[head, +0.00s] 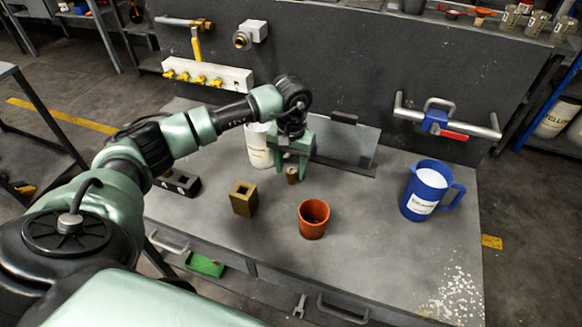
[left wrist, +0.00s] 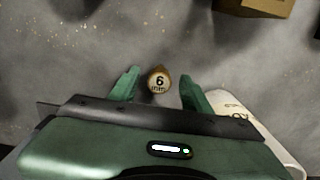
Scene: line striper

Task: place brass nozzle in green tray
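The brass nozzle (head: 292,175) stands upright on the grey bench, a small cylinder. My right gripper is not in view.
A brass block with a square hole (head: 243,200), an orange cup (head: 312,222) and a blue jug (head: 428,192) stand on the bench (head: 370,260). A white container (head: 258,148) stands close beside the gripper. A black block (head: 178,184) lies at the left edge.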

